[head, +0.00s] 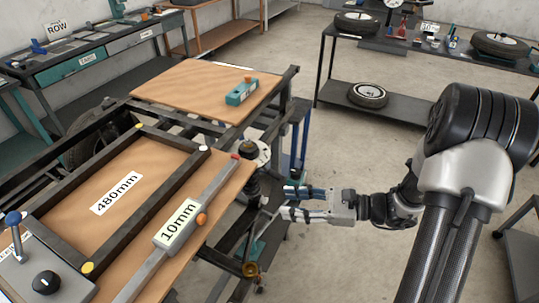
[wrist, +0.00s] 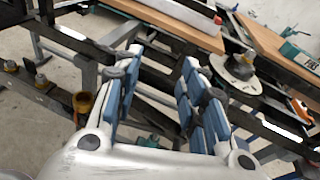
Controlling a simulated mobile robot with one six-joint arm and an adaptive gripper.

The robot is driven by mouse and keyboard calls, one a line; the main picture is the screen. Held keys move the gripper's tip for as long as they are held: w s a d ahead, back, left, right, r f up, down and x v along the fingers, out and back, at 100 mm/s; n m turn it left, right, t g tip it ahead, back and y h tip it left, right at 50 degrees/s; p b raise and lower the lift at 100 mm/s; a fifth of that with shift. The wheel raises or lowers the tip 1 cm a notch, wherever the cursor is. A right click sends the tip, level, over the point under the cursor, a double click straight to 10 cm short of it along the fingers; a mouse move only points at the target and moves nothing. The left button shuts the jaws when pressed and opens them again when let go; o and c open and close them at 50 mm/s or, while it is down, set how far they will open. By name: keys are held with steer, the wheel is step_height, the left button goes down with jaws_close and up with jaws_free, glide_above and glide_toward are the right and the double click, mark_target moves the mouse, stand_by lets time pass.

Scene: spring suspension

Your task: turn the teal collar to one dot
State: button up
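I cannot make out the teal collar or its dots clearly in either view. A dark upright suspension unit (head: 253,188) stands at the frame's right side under a pale round top plate (head: 256,153); the round plate also shows at the right in the wrist view (wrist: 241,66). My gripper (head: 284,202) is just right of this unit, pointing left at it. Its blue-padded fingers are apart, with nothing visible held between them. In the wrist view the open fingers (wrist: 160,66) have dark frame bars behind them. A small teal patch (wrist: 148,141) shows low between them, its identity unclear.
The dark frame carries wooden boards (head: 190,85), a grey bar labelled 10mm (head: 178,224) and a teal block with an orange button (head: 241,91). A brass-coloured cup end (head: 250,269) hangs below my gripper. A bench with wheels (head: 330,60) stands behind; floor to the right is partly clear.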

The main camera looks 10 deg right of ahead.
mark_target(275, 176)
steer(key=w+d+f+m+t+h+p, duration=0.1)
steer(key=w+d+f+m+t+h, duration=0.2)
steer(key=d+f+m+t, duration=0.5)
steer(key=shift+m, duration=0.4)
steer(key=x, duration=0.5)
steer(key=b+x, duration=0.1)
steer(key=x, duration=0.5)
steer(key=d+b+x, duration=0.1)
steer(key=x, duration=0.4)
steer(key=shift+w+a+r, duration=0.1)
steer(key=shift+w+a, duration=0.15)
steer(key=shift+w, duration=0.35)
steer(key=shift+c, duration=0.4)
jaws_close()
